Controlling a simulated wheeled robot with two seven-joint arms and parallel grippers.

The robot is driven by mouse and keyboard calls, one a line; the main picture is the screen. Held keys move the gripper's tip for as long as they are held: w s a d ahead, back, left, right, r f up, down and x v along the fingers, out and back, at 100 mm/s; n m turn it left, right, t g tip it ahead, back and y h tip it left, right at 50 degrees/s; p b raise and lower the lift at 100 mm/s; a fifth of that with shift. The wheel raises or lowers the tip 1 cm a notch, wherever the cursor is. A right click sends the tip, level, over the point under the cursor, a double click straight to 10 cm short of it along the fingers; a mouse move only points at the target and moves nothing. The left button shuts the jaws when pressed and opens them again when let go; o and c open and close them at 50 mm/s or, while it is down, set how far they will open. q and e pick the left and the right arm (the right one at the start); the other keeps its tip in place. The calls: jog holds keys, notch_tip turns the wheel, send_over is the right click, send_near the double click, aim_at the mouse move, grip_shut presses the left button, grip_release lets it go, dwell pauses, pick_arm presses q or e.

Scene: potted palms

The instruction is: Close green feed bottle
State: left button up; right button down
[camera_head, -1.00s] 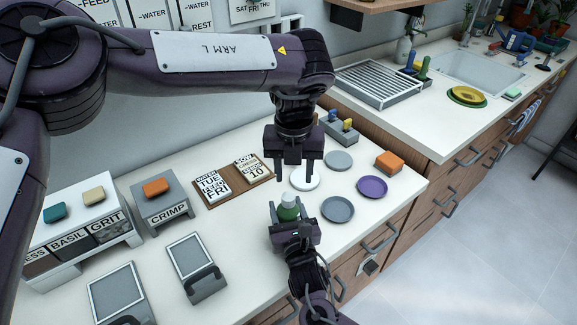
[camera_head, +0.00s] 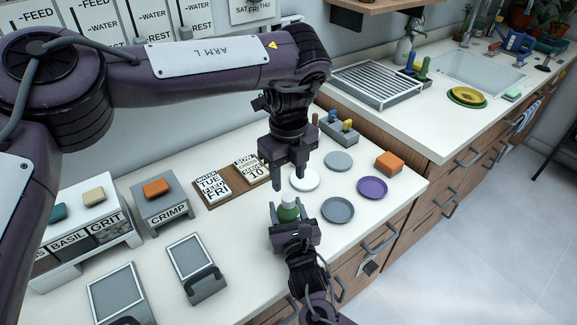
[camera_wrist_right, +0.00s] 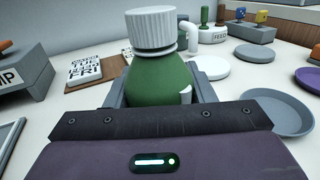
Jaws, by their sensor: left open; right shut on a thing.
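The green feed bottle (camera_head: 288,212) stands upright on the counter, with a white cap (camera_head: 288,199) on top. The right wrist view shows the green body (camera_wrist_right: 160,82) close up and the ribbed white cap (camera_wrist_right: 151,30) sitting on its neck. I cannot tell how tight the cap is. My right gripper (camera_head: 287,221) is shut around the bottle's body from the near side. My left gripper (camera_head: 290,182) is open and empty, pointing down above and slightly behind the cap, apart from it.
White (camera_head: 305,180), grey (camera_head: 338,210) and purple (camera_head: 372,187) discs lie right of the bottle, with an orange block (camera_head: 389,162) beyond. A brown board with cards (camera_head: 227,187) lies behind left. A grey CRIMP stand (camera_head: 164,205) is further left. A white bent tube (camera_wrist_right: 190,38) shows beside the cap.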

aim_at(288, 197)
pick_arm(q)
jog(key=shift+f, duration=3.1)
grip_shut()
jog(key=shift+o, duration=0.7)
grip_release()
notch_tip(288, 197, up, 12)
pick_arm(e)
jog(key=c, duration=0.6)
grip_release()
jog(key=shift+o, duration=0.2)
